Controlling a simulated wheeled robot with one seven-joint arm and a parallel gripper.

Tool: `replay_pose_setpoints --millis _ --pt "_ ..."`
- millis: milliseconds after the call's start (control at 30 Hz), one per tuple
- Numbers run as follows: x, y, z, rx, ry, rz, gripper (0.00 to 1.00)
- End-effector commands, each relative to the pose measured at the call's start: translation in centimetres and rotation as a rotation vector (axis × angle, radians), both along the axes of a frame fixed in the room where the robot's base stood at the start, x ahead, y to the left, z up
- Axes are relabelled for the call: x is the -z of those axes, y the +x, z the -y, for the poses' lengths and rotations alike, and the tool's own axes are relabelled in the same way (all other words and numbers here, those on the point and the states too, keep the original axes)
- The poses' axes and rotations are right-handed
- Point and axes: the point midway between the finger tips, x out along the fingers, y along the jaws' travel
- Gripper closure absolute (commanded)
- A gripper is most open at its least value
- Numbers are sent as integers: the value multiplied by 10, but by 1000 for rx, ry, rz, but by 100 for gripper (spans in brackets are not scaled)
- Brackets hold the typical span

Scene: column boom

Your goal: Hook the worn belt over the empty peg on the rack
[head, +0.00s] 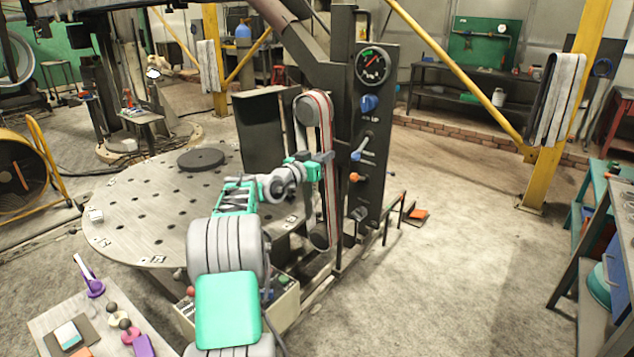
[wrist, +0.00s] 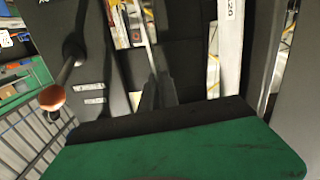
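A narrow belt (head: 329,190) with a red line along it runs around an upper and a lower pulley beside the control panel. I cannot tell how worn it is. My gripper (head: 327,157) is at the belt's right strand, about midway between the pulleys. In the wrist view its dark fingers (wrist: 158,95) are close together, with a thin light strip (wrist: 150,45) running down to them; whether they grip it is unclear. Grey belts (head: 557,98) hang on the yellow post at the right, and more hang on a farther post (head: 208,65). No empty peg can be made out clearly.
The dark panel (head: 373,130) with gauge, blue knob and levers stands just right of the belt; its orange-knobbed lever (wrist: 52,97) is close in the wrist view. A perforated round table (head: 150,225) lies left. Open floor (head: 450,250) lies right, before a bench (head: 590,270).

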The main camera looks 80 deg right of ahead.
Motion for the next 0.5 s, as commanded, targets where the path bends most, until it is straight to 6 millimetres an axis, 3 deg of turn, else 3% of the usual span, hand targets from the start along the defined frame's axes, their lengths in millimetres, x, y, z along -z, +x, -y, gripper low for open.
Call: replay_pose_setpoints --millis 500 --pt "0 4 -9 -1 -3 1 100"
